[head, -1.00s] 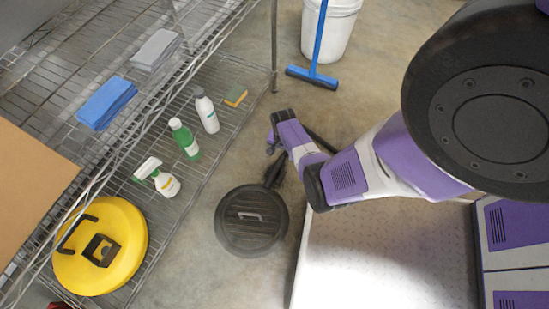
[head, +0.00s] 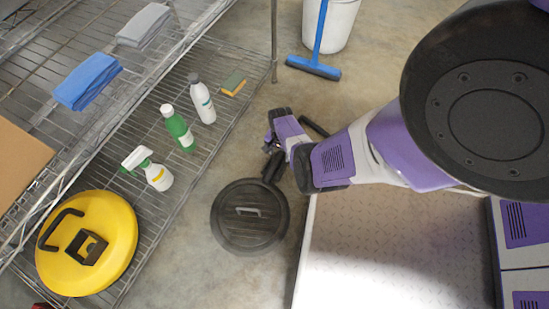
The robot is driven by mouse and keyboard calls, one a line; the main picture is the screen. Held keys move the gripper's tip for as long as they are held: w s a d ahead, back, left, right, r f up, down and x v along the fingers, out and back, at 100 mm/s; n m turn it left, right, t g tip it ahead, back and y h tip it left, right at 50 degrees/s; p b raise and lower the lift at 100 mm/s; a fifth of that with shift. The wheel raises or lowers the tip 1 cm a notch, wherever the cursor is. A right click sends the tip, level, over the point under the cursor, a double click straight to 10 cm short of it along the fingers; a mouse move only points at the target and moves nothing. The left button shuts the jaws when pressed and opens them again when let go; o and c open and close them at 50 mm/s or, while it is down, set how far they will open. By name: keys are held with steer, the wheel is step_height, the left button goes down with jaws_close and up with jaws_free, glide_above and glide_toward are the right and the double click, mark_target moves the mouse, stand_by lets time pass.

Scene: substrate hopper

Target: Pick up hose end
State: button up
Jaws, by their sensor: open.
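My gripper (head: 271,139) is at the end of my purple and white arm, low over the concrete floor between the wire shelf and the metal platform. It is open, but its fingers are small and dark. A short black hose-like piece (head: 271,168) shows just below the gripper, leading to a round black lid-like unit (head: 249,240) with a grey handle. Another dark bar-like piece (head: 314,127) shows at the right of the gripper. I cannot tell which one is the hose end, or whether the gripper touches either.
The wire shelf (head: 222,92) at left holds a yellow round lid (head: 115,235), a spray bottle (head: 158,177), two other bottles, cloths and a sponge (head: 234,83). A metal platform (head: 400,240) is at lower right.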

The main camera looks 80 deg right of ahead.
steer(key=shift+f, duration=0.2)
jaws_close()
steer(key=shift+r, duration=0.15)
step_height(320, 180, up, 10)
steer(key=p, duration=0.7)
